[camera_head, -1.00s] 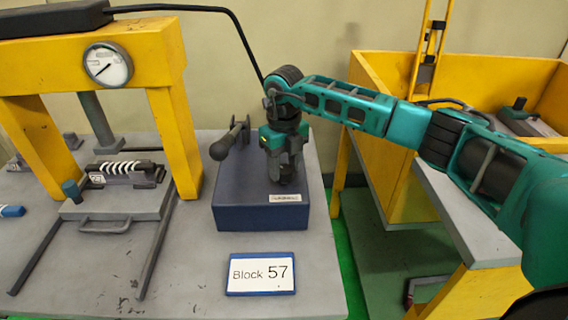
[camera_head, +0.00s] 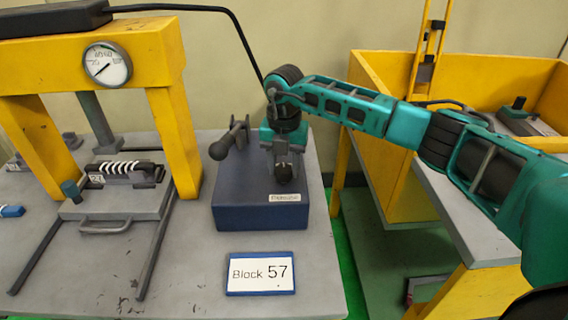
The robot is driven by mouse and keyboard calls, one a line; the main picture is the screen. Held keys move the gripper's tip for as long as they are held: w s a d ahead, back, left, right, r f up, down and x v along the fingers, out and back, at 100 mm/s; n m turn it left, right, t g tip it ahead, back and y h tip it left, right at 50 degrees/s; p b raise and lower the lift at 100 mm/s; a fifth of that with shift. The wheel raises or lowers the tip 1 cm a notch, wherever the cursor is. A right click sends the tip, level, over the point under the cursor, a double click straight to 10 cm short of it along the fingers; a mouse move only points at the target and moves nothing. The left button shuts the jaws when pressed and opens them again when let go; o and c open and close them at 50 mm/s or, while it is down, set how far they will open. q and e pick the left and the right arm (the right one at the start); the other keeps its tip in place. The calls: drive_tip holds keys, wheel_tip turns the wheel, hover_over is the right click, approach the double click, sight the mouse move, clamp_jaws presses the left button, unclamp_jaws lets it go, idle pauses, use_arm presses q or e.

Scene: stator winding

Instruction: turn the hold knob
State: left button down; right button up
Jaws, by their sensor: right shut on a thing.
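The dark blue control box (camera_head: 245,210) stands on the grey table, with a small white label on its front right. My right gripper (camera_head: 285,172) points down over the right part of the box top and is shut on the hold knob (camera_head: 285,175). The knob is dark and mostly hidden by the fingers. A dark lever with a ball end (camera_head: 219,150) stands on the left of the box, beside my gripper and apart from it. My left gripper is not in view.
A yellow press frame (camera_head: 172,110) with a round gauge (camera_head: 107,65) stands at the left, over a grey sliding tray (camera_head: 115,205) with a wound part. A "Block 57" sign (camera_head: 260,273) lies in front of the box. A yellow bin (camera_head: 385,80) is at the right.

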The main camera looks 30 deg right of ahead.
sight(285, 168)
drive_tip(key=shift+m, duration=0.4)
drive_tip(key=o, duration=1.1)
drive_tip(key=shift+c, duration=0.2)
wheel_tip(285, 168, up, 13)
drive_tip(key=shift+b, duration=0.35)
drive_tip(key=shift+s, duration=0.1)
